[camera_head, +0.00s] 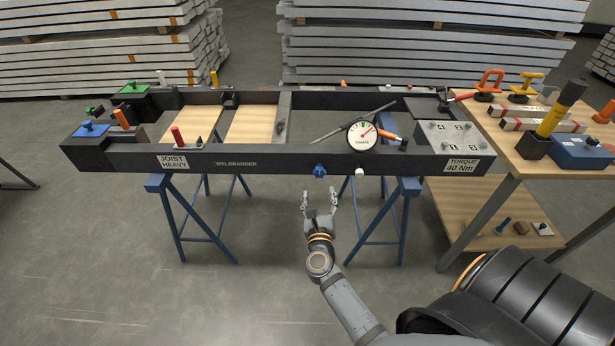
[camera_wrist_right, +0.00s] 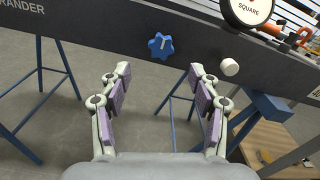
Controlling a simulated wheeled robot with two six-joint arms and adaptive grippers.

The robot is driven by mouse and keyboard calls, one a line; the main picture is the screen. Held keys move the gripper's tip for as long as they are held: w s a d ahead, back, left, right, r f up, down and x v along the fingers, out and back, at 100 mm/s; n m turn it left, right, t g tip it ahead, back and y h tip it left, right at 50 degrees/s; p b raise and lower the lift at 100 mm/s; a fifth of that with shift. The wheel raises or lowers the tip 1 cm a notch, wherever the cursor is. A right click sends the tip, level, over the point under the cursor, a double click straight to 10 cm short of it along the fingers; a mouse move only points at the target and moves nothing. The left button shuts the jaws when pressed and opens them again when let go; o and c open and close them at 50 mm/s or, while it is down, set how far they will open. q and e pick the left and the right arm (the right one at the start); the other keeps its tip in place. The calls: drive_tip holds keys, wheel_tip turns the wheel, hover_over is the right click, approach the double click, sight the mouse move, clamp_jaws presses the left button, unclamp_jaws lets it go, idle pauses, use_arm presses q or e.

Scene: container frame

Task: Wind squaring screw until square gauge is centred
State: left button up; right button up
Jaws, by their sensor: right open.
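The square gauge (camera_head: 361,137) is a round white dial on the front rail of the dark frame, with green and red marks; its exact needle reading is too small to tell. Its lower part shows in the right wrist view (camera_wrist_right: 247,12). A blue star-shaped knob (camera_head: 320,171), which looks like the squaring screw, sticks out of the front rail below and left of the gauge; it also shows in the wrist view (camera_wrist_right: 160,46). My right gripper (camera_head: 319,199) is open and empty, apart from and below the blue knob. My left gripper is not in view.
A white round knob (camera_head: 359,172) sits on the rail right of the blue one. Blue trestles (camera_head: 404,215) carry the dark frame (camera_head: 270,161). A wooden bench (camera_head: 505,158) with tools stands at the right. The floor before the frame is clear at the left.

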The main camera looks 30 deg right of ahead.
sight(319, 174)
drive_tip(key=x, duration=1)
drive_tip(key=shift+w+d+f+p, duration=0.1)
drive_tip(key=shift+w+d+p, duration=0.1)
drive_tip(key=shift+p, duration=0.1)
drive_tip(key=c, duration=1.2)
drive_tip(key=shift+n, duration=0.3)
